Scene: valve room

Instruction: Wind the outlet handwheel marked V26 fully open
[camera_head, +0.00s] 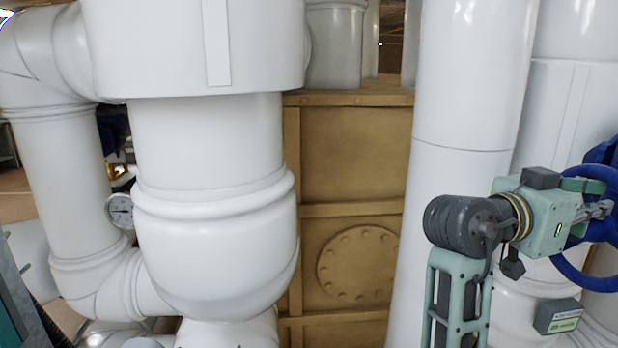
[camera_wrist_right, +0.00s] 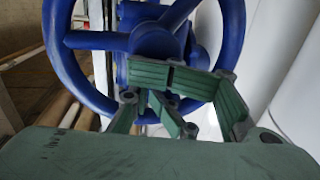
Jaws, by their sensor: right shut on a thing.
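The blue handwheel (camera_head: 572,278) stands at the right edge of the head view, partly cut off and partly behind my right gripper (camera_head: 598,212). In the right wrist view the handwheel (camera_wrist_right: 156,42) shows its hub, spokes and part of its rim. My right gripper (camera_wrist_right: 190,98) has its green-padded fingers closed at the lower rim there. The exact contact is partly hidden by the fingers. No V26 marking can be read on the wheel. My left gripper is not in view.
Large white pipes (camera_head: 207,140) fill the left and middle. A white pipe (camera_head: 462,120) stands just left of my right arm. A tan panelled tank (camera_head: 350,160) is behind. A small tag box (camera_head: 558,316) sits below the wheel, and a gauge (camera_head: 120,211) is at left.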

